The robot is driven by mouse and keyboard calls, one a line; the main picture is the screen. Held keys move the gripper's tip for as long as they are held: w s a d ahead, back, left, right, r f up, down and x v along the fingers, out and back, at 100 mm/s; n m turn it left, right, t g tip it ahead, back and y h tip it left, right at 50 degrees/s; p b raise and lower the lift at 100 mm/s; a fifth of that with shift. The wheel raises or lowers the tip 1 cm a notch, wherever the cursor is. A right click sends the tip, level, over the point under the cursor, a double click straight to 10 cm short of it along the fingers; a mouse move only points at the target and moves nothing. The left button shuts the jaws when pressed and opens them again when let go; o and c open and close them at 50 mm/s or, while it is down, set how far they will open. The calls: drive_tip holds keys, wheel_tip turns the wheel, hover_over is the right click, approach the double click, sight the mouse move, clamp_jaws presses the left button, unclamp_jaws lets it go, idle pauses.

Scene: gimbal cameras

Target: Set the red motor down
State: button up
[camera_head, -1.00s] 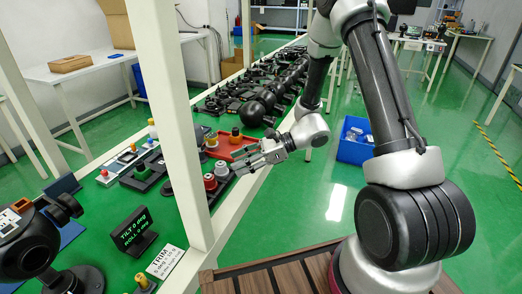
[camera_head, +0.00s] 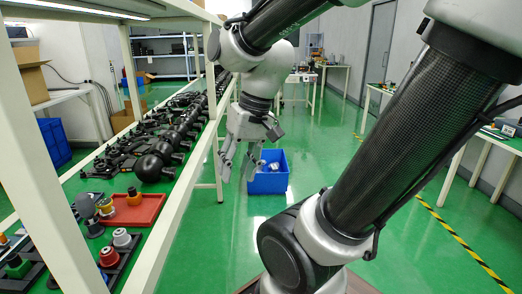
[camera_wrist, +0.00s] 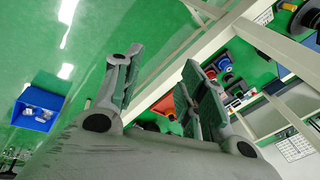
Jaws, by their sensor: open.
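The red motor (camera_head: 109,257) stands upright in a black holder (camera_head: 128,259) on the green bench at lower left, with a white-topped motor (camera_head: 122,238) right behind it. My gripper (camera_head: 237,176) hangs fingers down beyond the bench's white rail, well apart from the red motor. In the wrist view my gripper (camera_wrist: 160,82) has its two fingers spread with nothing between them. Small bench parts show behind the right finger there, too small to tell apart surely.
Black gimbal units (camera_head: 150,165) line the bench behind. A white post (camera_head: 45,165) and the bench rail (camera_head: 172,228) stand close by. A blue bin (camera_head: 268,181) sits on the open floor near my gripper.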

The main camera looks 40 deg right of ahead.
drive_tip(key=s+d+r+n+t+h, duration=0.2)
drive_tip(key=d+r, duration=0.1)
drive_tip(key=d, duration=0.2)
drive_tip(key=shift+s+r, duration=0.15)
drive_tip(key=shift+r, duration=0.05)
